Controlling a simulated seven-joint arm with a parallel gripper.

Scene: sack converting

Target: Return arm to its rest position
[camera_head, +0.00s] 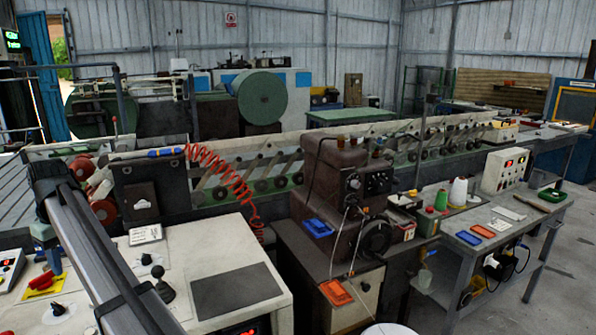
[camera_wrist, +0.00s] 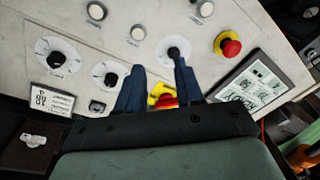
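My gripper (camera_wrist: 160,66) shows two dark blue fingers spread apart in the wrist view, with a gap between them and nothing held. A red and yellow switch (camera_wrist: 162,96) shows in the gap, on the pale control panel (camera_wrist: 120,30) beyond the fingers. In the head view my gripper (camera_head: 48,258) points down over the panel at the left edge, close to the red and yellow switch (camera_head: 42,284). Whether a fingertip touches the panel or switch cannot be told. My arm covers part of the left foreground.
A red mushroom button (camera_wrist: 230,46), several knobs and a framed label card (camera_wrist: 255,88) surround the gripper. A black joystick (camera_head: 163,285) stands on the panel right of my arm. A coiled red hose (camera_head: 220,172) and a brown machine (camera_head: 340,185) stand farther right.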

